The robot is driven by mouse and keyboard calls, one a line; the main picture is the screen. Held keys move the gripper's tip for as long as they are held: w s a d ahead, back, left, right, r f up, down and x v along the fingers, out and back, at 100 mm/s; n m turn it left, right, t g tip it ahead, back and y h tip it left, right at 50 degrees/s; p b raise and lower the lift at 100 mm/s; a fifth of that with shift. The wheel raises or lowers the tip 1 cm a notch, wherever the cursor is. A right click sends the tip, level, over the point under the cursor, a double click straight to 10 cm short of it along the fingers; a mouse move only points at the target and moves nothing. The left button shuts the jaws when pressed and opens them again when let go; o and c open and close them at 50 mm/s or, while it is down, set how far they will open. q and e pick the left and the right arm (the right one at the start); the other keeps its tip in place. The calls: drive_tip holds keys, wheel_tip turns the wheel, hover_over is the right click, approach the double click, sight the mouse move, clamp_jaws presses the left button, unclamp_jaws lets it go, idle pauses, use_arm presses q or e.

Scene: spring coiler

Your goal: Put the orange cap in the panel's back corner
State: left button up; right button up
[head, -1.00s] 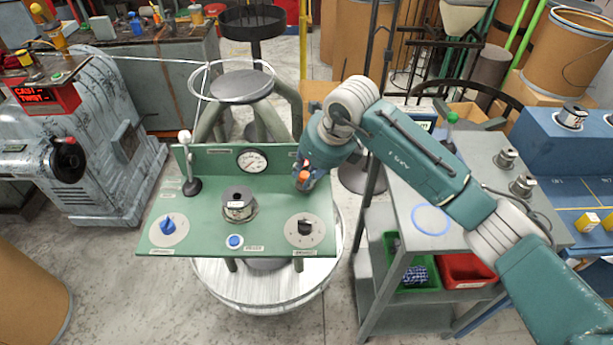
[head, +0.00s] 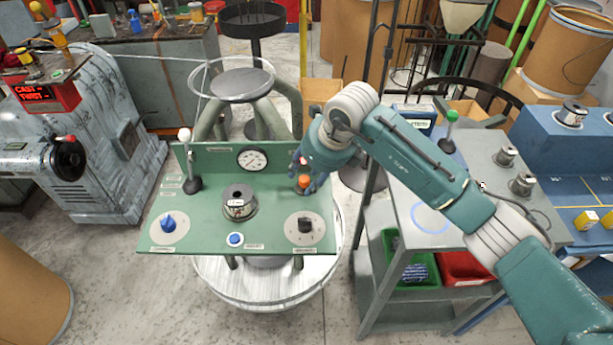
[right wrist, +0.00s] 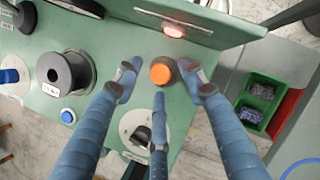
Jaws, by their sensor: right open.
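The orange cap (head: 304,181) stands upright on the green panel (head: 275,215), near its back right corner. In the right wrist view the cap (right wrist: 160,73) shows its round orange top over a darker body, close to the panel's raised back plate. My right gripper (head: 309,177) is open at the cap. My left gripper is not in view.
A red lamp (right wrist: 173,31) sits on the back plate just behind the cap. The panel also bears a grey spool (head: 238,202), a black knob (head: 305,226), a blue knob (head: 168,225) and a white-topped lever (head: 188,165). A grey cart (head: 385,240) stands to the right.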

drive_tip(key=b+v, duration=0.1)
drive_tip(key=v, duration=1)
drive_tip(key=shift+r+b, duration=0.2)
drive_tip(key=shift+b, duration=0.15)
drive_tip(key=shift+s+f, duration=0.1)
